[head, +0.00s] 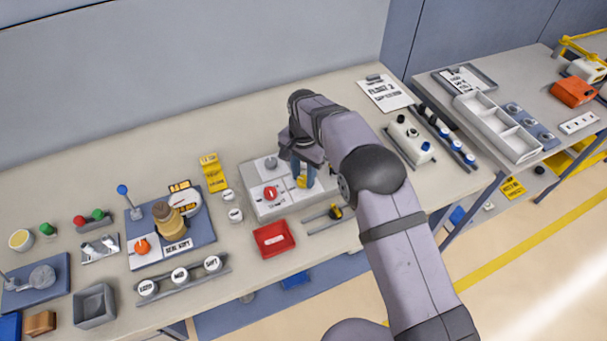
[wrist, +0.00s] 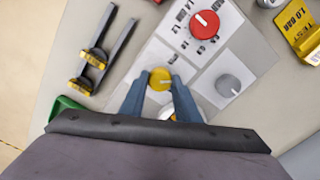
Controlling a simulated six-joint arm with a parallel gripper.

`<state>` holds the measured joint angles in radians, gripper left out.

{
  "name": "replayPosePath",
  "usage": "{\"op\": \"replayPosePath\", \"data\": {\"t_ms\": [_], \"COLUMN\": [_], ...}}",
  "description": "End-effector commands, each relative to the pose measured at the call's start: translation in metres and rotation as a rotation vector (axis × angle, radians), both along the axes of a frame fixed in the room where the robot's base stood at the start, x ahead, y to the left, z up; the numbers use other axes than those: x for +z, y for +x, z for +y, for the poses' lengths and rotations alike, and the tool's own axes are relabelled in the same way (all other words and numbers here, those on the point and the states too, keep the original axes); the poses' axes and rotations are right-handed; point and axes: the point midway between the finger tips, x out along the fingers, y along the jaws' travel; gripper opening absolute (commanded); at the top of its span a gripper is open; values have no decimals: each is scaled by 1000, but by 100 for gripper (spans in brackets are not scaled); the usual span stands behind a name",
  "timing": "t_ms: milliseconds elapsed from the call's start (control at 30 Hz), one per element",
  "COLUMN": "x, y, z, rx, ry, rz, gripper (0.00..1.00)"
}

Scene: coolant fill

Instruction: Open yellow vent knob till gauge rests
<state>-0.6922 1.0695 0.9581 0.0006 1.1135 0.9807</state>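The yellow vent knob (wrist: 160,79) is on a light grey panel (head: 262,211), with a pale line across its top. It shows small beneath my gripper in the head view (head: 302,182). My gripper (wrist: 160,76) points down at it, with one blue-grey finger on each side. The gap between the fingertips is about the knob's width, and I cannot tell whether they touch it. A round white part (wrist: 170,116) is partly hidden behind my gripper in the wrist view. I cannot make out a gauge reading.
A red knob (wrist: 205,24) and a grey knob (wrist: 228,85) share the panel. A red tray (head: 274,239) stands in front. A dark rail with a yellow-tipped part (head: 335,212) lies close on the right.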

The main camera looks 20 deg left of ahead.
Motion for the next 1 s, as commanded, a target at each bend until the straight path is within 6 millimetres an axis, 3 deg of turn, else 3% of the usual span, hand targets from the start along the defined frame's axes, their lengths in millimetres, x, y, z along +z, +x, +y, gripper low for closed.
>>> {"op": "replayPosePath", "data": {"t_ms": [467, 1000], "x": [0, 1], "y": [1, 1], "z": [0, 0], "rx": [67, 484], "ry": [-1, 0], "rz": [-1, -2], "gripper": [7, 7]}}
